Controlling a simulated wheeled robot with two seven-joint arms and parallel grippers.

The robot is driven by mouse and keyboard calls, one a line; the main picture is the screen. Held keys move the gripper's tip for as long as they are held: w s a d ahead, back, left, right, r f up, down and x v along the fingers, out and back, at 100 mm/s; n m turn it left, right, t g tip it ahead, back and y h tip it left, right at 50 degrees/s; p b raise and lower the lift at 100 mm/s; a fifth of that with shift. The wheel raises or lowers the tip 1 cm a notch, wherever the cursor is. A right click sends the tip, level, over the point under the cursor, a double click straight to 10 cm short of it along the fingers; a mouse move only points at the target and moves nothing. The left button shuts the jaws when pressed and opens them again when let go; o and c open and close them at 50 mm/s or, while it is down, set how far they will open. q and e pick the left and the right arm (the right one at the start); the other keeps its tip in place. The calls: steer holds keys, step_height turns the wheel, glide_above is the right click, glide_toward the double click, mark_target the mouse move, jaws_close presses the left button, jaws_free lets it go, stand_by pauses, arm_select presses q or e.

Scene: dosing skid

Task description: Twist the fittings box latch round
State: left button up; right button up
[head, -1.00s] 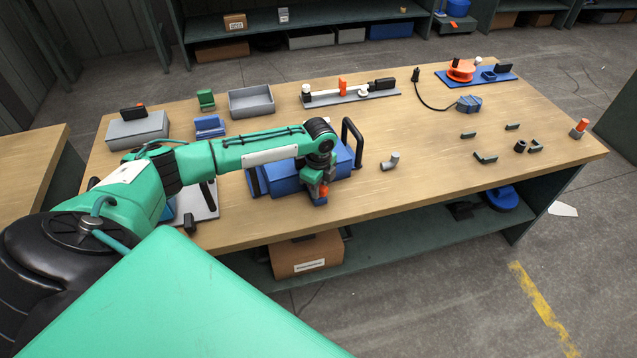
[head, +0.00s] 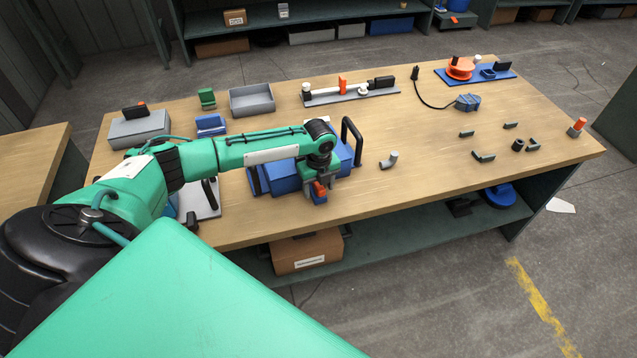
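The fittings box (head: 283,178) is blue with black handles and stands near the front edge of the workbench, partly behind my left arm. Its orange latch (head: 319,188) sits on a blue block at the box's front right. My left gripper (head: 319,182) points down over the latch, with its fingers on either side of the orange part. It appears shut on the latch, though the fingertips are small and partly hidden. The orange part looks tilted. My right gripper is out of view.
A grey elbow pipe (head: 389,160) lies right of the box. A grey open tray (head: 252,100) and a rail with a white pipe (head: 350,91) stand behind. Small dark brackets (head: 484,156) lie at the right. The bench (head: 425,190) is clear at front right.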

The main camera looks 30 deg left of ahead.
arm_select(q)
step_height(320, 180, up, 7)
steer(key=p, duration=0.7)
steer(key=shift+r, duration=0.1)
stand_by(0.5)
